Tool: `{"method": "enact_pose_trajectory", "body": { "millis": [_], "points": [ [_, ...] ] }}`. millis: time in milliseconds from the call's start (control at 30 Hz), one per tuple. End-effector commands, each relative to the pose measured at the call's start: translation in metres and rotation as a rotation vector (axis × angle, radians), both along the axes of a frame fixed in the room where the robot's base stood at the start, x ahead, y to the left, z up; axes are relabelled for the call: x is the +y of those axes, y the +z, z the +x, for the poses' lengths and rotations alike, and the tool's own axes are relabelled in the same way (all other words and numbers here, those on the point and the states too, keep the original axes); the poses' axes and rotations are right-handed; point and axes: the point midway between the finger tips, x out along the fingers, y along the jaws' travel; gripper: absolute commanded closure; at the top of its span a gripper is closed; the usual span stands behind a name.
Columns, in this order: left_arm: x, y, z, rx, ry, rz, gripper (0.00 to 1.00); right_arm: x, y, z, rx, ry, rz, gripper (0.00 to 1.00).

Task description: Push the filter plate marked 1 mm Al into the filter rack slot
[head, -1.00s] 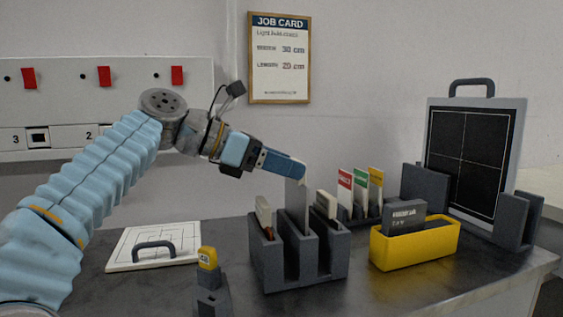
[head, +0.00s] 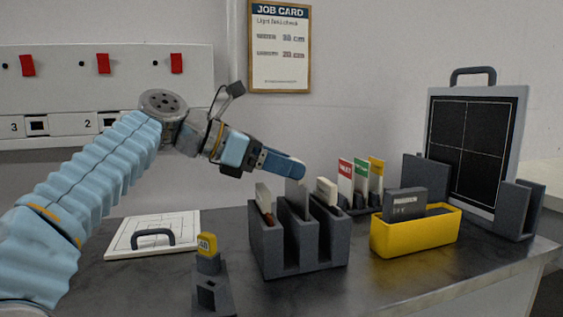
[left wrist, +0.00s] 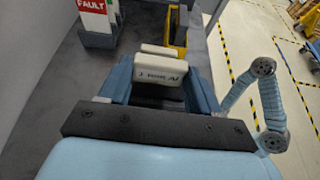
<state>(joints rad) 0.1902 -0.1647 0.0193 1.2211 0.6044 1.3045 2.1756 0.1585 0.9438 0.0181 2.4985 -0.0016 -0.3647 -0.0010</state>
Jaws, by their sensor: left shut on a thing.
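The dark grey filter rack (head: 270,258) stands on the bench with its slots facing up. My left gripper (head: 299,172) is above its middle slot, shut on a thin grey filter plate (head: 297,194). The plate stands roughly upright, its lower part inside the middle slot. In the left wrist view, a cream handle with upside-down lettering ending in "Al" (left wrist: 158,72) shows between the blue fingers; the full mark is too small to read. Other cream-handled plates stand in the left slot (head: 263,194) and right slot (head: 327,190). My right gripper is not seen.
A yellow bin (head: 415,240) with a dark grey block stands to the right, and coloured cards (head: 360,177) behind the rack. A tall black panel (head: 475,150) is at the back right. A handled white board (head: 165,228) and yellow-topped holder (head: 207,245) are left.

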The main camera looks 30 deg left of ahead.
Motion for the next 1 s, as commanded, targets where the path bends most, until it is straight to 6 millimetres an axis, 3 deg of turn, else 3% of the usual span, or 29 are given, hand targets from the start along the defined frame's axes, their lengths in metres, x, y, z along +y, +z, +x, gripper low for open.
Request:
{"method": "enact_pose_trajectory", "body": {
  "millis": [1000],
  "points": [
    [0.000, -0.026, 0.000, -0.001, 0.000, -0.001, 0.71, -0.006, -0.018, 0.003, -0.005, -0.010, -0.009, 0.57]
  ]
}}
